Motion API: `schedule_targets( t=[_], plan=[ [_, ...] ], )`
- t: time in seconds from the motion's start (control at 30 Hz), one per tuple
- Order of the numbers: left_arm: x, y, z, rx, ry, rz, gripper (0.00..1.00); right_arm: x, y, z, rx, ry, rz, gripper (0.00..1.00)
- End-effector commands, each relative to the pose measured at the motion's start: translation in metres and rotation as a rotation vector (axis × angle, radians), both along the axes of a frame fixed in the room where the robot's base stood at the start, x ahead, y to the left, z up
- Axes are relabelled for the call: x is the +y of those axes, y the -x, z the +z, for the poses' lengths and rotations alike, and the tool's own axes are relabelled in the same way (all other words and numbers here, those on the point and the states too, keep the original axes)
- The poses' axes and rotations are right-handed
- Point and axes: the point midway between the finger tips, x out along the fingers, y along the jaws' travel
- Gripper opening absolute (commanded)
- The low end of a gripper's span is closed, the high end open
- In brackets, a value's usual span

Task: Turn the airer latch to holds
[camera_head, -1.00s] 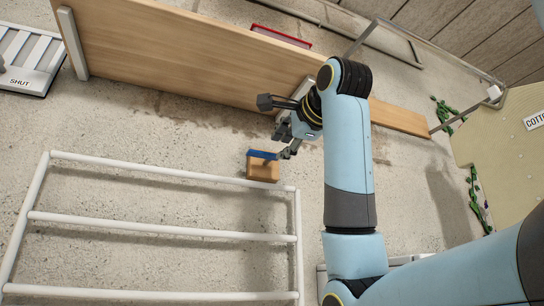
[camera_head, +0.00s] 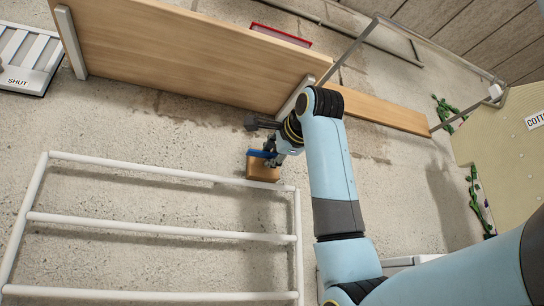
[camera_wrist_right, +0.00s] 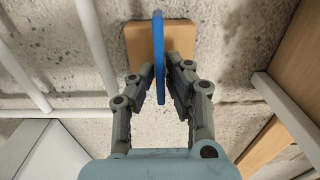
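The airer latch is a blue lever (camera_wrist_right: 158,50) on a wooden block (camera_wrist_right: 184,38); the block also shows in the head view (camera_head: 263,171). The block sits beside the top right corner of the white airer rack (camera_head: 170,171). My right gripper (camera_wrist_right: 160,72) is at the latch, with one finger on each side of the blue lever. Small gaps show between the fingers and the lever, so it looks open. In the head view the gripper (camera_head: 270,155) partly covers the lever. My left gripper is not in view.
A long wooden board (camera_head: 190,50) runs above the latch. A grey-white panel marked SHUT (camera_head: 30,60) is at the far left. A cream panel (camera_head: 500,130) stands at the right. Bare wall (camera_head: 150,125) lies between the board and the rack.

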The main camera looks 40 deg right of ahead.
Motion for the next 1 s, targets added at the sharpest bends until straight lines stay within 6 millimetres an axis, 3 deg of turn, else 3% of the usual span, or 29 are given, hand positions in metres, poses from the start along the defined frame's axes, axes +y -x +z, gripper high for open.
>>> schedule_targets(
  t=[0.47,1.0],
  plan=[
    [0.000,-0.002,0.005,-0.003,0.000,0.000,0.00,0.000,0.000,0.002,0.011,0.049,0.000,0.00],
    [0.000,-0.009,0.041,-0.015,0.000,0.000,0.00,0.000,0.000,0.004,0.112,0.466,0.000,0.00]
  ],
)
